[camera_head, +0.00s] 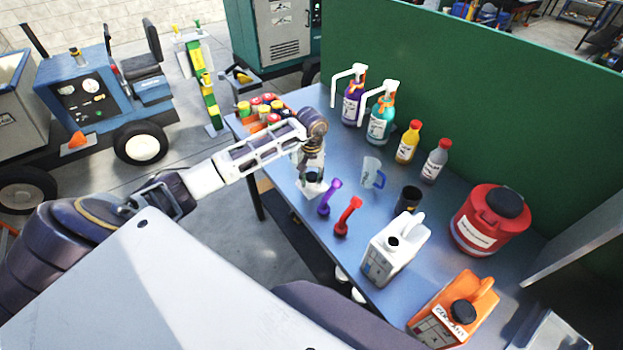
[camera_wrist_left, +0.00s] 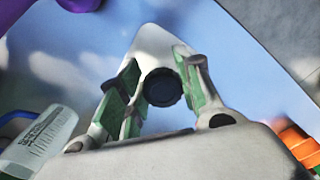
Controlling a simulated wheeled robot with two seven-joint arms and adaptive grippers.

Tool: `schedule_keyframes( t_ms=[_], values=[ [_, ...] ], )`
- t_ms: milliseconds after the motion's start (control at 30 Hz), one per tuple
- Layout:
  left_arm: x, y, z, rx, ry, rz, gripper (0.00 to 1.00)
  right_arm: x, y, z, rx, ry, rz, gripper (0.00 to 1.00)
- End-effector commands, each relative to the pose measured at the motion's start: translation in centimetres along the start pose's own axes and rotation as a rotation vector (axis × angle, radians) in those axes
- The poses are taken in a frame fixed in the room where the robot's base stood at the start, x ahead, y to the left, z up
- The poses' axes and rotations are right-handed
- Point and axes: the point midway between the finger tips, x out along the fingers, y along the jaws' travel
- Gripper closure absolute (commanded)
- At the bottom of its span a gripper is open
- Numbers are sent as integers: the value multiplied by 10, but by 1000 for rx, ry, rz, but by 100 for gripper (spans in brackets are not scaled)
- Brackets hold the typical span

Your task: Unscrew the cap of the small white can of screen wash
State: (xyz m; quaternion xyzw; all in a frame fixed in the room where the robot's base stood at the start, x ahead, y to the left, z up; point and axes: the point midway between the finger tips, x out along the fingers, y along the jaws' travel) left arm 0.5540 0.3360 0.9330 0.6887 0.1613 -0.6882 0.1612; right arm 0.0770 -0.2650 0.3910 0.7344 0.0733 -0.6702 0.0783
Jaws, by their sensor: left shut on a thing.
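The small white can (camera_head: 311,187) stands on the blue-grey table, near its left front edge. My left gripper (camera_head: 312,172) is over its top and hides part of it. In the left wrist view the black round cap (camera_wrist_left: 162,88) lies between the green finger pads of the left gripper (camera_wrist_left: 164,92), which is shut on it. The white body of the can (camera_wrist_left: 152,40) shows around and beyond the cap. The thread under the cap is hidden. My right gripper is in neither view.
Purple (camera_head: 328,198) and red (camera_head: 347,216) funnels stand just right of the can. A clear jug (camera_head: 372,172), a black cup (camera_head: 408,199) and a larger white can (camera_head: 396,250) are farther right. Pump bottles (camera_head: 380,122) stand behind, before a green partition (camera_head: 450,90).

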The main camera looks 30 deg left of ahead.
Motion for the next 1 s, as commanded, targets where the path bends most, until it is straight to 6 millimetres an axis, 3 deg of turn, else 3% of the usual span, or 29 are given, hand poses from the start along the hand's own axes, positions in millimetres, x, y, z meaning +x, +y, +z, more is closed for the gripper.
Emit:
schedule_keyframes(
  t_ms=[1000],
  values=[
    [19,0,0,1,0,-1,94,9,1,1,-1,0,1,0]
  ],
)
